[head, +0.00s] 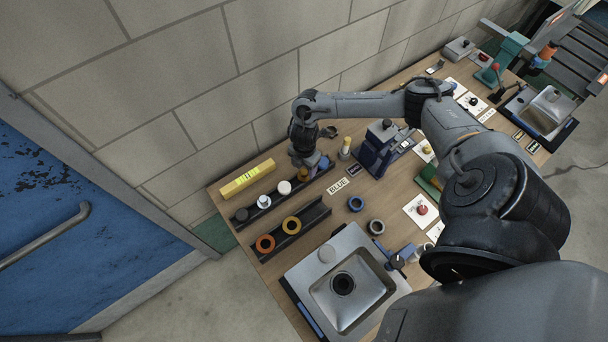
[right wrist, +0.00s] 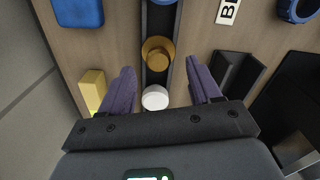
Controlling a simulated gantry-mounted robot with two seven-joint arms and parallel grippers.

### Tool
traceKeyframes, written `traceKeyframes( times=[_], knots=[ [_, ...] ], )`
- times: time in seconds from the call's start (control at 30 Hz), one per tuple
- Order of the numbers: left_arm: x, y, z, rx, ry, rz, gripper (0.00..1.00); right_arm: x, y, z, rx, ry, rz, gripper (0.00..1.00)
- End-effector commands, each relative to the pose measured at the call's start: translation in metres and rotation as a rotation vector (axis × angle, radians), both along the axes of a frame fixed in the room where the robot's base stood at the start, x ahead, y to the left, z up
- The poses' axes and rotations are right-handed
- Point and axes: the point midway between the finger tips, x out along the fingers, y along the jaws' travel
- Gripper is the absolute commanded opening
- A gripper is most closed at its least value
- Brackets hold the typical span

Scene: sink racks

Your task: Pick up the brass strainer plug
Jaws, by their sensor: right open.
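The brass strainer plug (right wrist: 157,52) stands in a narrow dark rack (right wrist: 156,82), in the middle of the right wrist view. In the head view the plug (head: 303,174) shows partly beneath my right gripper (head: 311,165). My right gripper (right wrist: 162,72) is open and empty, pointing down over the rack. Its purple fingers lie on either side of the rack, with the plug between and slightly beyond their tips in the picture. A white plug (right wrist: 155,98) sits in the same rack, closer to the gripper body. My left gripper is not in view.
A yellow block (head: 248,178) lies along the wall side. A second dark rack (head: 313,213) holds orange and yellow rings. A steel sink (head: 377,299) stands at the front. A blue ring (head: 356,203) and a blue device (head: 377,150) are to the right.

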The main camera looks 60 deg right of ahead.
Motion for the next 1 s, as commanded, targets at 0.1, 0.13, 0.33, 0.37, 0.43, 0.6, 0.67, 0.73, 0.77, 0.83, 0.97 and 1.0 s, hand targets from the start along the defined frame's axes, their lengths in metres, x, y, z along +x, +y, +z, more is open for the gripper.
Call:
traceKeyframes(
  times=[0.1,0.13,0.33,0.37,0.43,0.6,0.67,0.73,0.77,0.83,0.97,1.0],
  knots=[
    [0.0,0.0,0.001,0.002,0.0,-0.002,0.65,0.002,0.0,-0.017,0.001,0.003,-0.001,0.63],
    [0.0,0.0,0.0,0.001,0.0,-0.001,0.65,0.001,0.0,-0.021,0.001,0.003,-0.001,0.63],
    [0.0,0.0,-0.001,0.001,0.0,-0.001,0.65,0.002,0.0,-0.036,-0.001,0.001,0.0,0.63],
    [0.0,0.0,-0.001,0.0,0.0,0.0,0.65,0.002,-0.001,-0.036,-0.001,0.001,0.0,0.63],
    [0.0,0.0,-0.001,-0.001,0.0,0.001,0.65,0.002,-0.001,-0.037,-0.001,0.0,0.0,0.63],
    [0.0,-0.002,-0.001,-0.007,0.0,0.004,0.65,0.002,-0.001,-0.036,-0.001,0.0,0.001,0.6],
    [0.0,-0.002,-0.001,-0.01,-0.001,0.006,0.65,0.002,-0.001,-0.036,-0.001,0.0,0.001,0.51],
    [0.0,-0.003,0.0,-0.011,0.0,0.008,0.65,0.002,-0.001,-0.036,-0.001,0.0,0.001,0.4],
    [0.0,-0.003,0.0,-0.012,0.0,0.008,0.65,0.002,-0.001,-0.036,-0.001,0.0,0.001,0.35],
    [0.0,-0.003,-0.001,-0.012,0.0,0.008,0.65,0.002,-0.001,-0.036,-0.001,0.0,0.001,0.24],
    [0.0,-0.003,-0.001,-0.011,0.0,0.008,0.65,0.002,-0.001,-0.036,-0.001,0.0,0.001,0.05],
    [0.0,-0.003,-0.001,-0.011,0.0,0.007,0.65,0.002,-0.001,-0.036,-0.001,0.0,0.001,0.02]
  ],
)
